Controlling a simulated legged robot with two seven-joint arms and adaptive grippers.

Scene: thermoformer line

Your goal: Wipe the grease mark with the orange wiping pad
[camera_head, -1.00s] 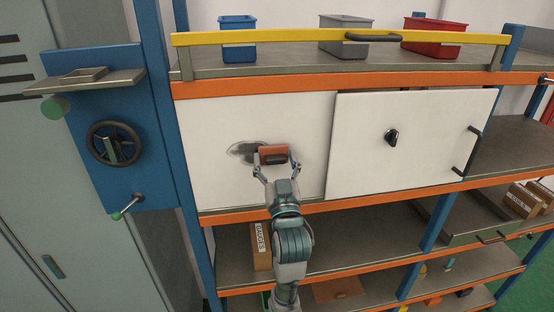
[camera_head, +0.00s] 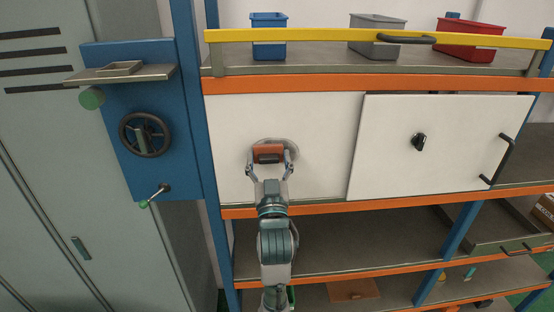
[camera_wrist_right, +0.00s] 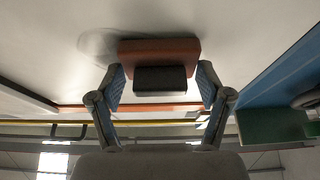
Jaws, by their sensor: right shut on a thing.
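The orange wiping pad (camera_head: 268,150) is against or just in front of the white panel, and contact is hard to tell. It also shows in the right wrist view (camera_wrist_right: 160,48), with its black grip (camera_wrist_right: 160,79) between the fingers. My right gripper (camera_head: 269,163) is shut on this grip. The grease mark (camera_head: 290,143) is a grey smear on the panel, showing above and to the right of the pad. Part of it is hidden behind the pad. In the right wrist view the mark (camera_wrist_right: 95,43) shows left of the pad. My left gripper is out of view.
A white sliding door (camera_head: 450,145) with a black handle stands right of the pad. A yellow rail (camera_head: 320,36) and bins are above. A blue post and handwheel (camera_head: 145,135) are at left. Open shelves (camera_head: 340,245) lie below.

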